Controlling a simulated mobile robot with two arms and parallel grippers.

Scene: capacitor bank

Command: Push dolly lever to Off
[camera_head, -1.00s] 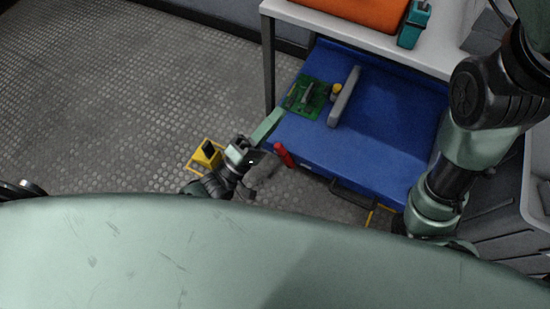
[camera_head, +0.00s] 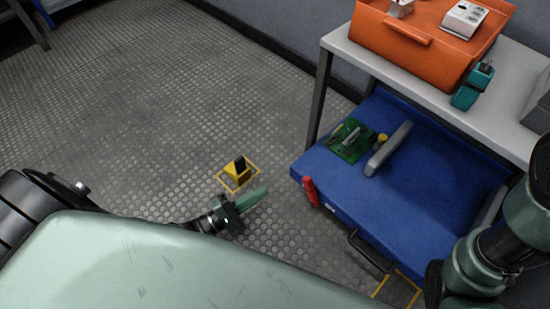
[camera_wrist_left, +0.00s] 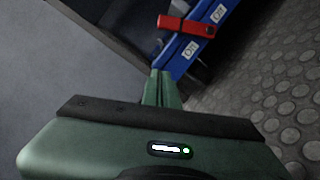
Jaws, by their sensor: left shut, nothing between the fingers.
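The blue dolly (camera_head: 340,190) stands partly under a white table. Its red lever (camera_head: 311,192) stands at the dolly's near-left edge. In the left wrist view the red lever (camera_wrist_left: 186,26) lies across the blue edge, between two white labels, one nearer (camera_wrist_left: 190,49) and one farther (camera_wrist_left: 218,14); I cannot read them surely. My left gripper (camera_head: 262,191) is shut and empty, left of the lever, with a gap of floor between. Its green fingers also show in the left wrist view (camera_wrist_left: 160,88), just short of the nearer label in the picture. My right gripper is out of view.
A green circuit board (camera_head: 351,139) and a grey bar (camera_head: 388,149) lie on the dolly. A yellow block with a black top (camera_head: 238,171) stands on the floor beyond my left gripper. An orange crate (camera_head: 425,45) sits on the table (camera_head: 400,75).

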